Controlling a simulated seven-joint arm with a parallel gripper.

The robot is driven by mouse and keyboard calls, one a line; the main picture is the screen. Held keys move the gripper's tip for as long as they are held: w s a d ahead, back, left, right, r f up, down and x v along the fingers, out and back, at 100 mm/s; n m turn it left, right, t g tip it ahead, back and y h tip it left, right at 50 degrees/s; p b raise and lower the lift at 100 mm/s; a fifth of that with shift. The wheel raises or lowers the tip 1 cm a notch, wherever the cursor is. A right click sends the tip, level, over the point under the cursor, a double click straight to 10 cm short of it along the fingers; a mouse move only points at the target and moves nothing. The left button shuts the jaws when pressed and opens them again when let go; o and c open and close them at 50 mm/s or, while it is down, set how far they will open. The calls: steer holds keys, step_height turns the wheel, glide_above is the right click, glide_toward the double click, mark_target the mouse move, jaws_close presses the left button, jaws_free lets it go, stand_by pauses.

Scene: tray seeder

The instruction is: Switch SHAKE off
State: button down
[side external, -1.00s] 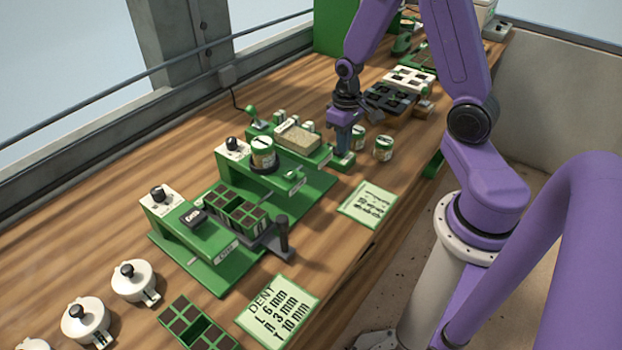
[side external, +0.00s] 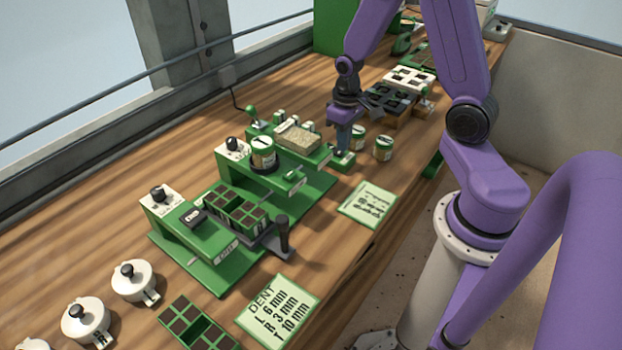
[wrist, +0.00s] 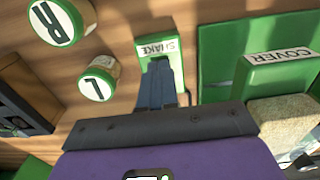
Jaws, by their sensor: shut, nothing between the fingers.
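The SHAKE switch is a small green box with a white label reading SHAKE (wrist: 157,47), seen upside down in the wrist view. In the side view the box (side external: 346,161) sits on the wood beside the green seeder's right end. My gripper (side external: 343,152) points down at it; its fingers are shut and empty. In the wrist view my fingertips (wrist: 160,64) overlap the box just below the label and hide part of it. I cannot tell whether they touch it, nor which way the switch is set.
Two green-lidded jars, R (wrist: 62,22) and L (wrist: 97,86), stand close beside the switch. The green COVER part (wrist: 278,70) and a tan block (side external: 298,138) are on its other side. A dark tray (side external: 388,101) lies behind. A note card (side external: 368,204) lies in front.

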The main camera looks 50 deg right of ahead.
mark_target(342, 154)
step_height(342, 154, up, 6)
steer(key=shift+f, duration=0.2)
stand_by(0.5)
steer(key=s+a+r+n, duration=0.4)
steer(key=s+a+n, duration=0.25)
steer(key=a, duration=0.45)
steer(key=s+a+r+n, duration=0.1)
steer(key=s+a+n, duration=0.1)
steer(key=s, duration=0.4)
steer(key=s+a+r+n, duration=0.2)
steer(key=s+n, duration=0.2)
steer(key=s, duration=0.3)
steer(key=shift+a, duration=0.4)
